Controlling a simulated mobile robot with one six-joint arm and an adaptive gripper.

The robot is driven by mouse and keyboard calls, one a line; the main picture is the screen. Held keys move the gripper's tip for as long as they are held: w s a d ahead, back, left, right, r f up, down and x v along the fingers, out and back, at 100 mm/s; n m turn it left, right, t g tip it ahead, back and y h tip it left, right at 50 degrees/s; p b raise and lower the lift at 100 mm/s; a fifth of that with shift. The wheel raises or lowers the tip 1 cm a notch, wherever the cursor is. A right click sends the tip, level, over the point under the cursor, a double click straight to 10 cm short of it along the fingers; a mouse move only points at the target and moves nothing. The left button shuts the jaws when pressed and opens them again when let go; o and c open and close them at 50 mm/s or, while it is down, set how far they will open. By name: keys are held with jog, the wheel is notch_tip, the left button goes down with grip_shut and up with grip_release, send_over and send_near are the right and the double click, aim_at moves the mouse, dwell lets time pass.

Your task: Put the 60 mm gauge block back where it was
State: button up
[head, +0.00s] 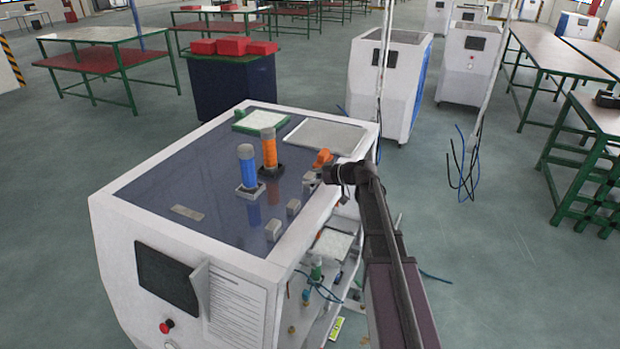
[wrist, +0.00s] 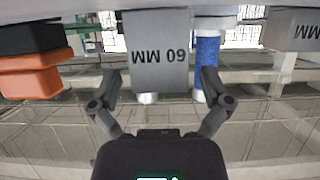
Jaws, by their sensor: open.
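The 60 mm gauge block (wrist: 160,50) is a grey block marked "60 MM", which reads upside down in the wrist view. It stands on the top of the white cabinet (head: 185,251), near its right edge; in the head view this block (head: 310,180) is small and partly beside my gripper (head: 326,176). In the wrist view my gripper (wrist: 161,84) is open, with one finger on each side of the block. A gap shows between the block and each finger. I cannot tell how deep the block sits between them.
Another grey block (wrist: 292,30) marked "MM" stands beside it, with more grey blocks (head: 273,230) along the same edge. An orange and black part (wrist: 30,75) is on the other side. Blue (head: 247,168) and orange (head: 269,150) cylinders stand further in. A grey tray (head: 325,135) lies behind.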

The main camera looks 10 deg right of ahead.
aim_at(316, 220)
jog(key=p+v, duration=0.4)
jog(key=v, duration=0.7)
jog(key=shift+d, duration=0.3)
jog(key=shift+s+a+r, duration=0.1)
jog(key=shift+s, duration=0.05)
jog(key=s+a+f+m+g+h, duration=0.1)
jog(key=s+a+f, duration=0.1)
jog(key=s, duration=0.1)
jog(key=s+a+f+m+g+h, duration=0.1)
jog(key=s+a+f+g, duration=0.1)
jog(key=s+a, duration=0.1)
jog(key=s+a+f+m+g+h, duration=0.1)
jog(key=s+a+f, duration=0.1)
jog(key=s, duration=0.1)
jog(key=shift+a+f+g, duration=0.25)
jog(key=shift+f+g, duration=0.05)
jog(key=shift+f, duration=0.1)
jog(key=s+a+f+m+g+h, duration=0.1)
jog(key=s+f+m+g+h, duration=0.2)
jog(key=s+m+h, duration=0.4)
jog(key=s+f, duration=0.1)
jog(key=s, duration=0.5)
jog(key=shift+s+a+f+m+g+h, duration=0.15)
jog(key=shift+s+f+m+g+h, duration=0.15)
jog(key=shift+f+h, duration=0.1)
jog(key=shift+w, duration=0.1)
notch_tip(316, 220, down, 8)
jog(key=b, duration=0.8)
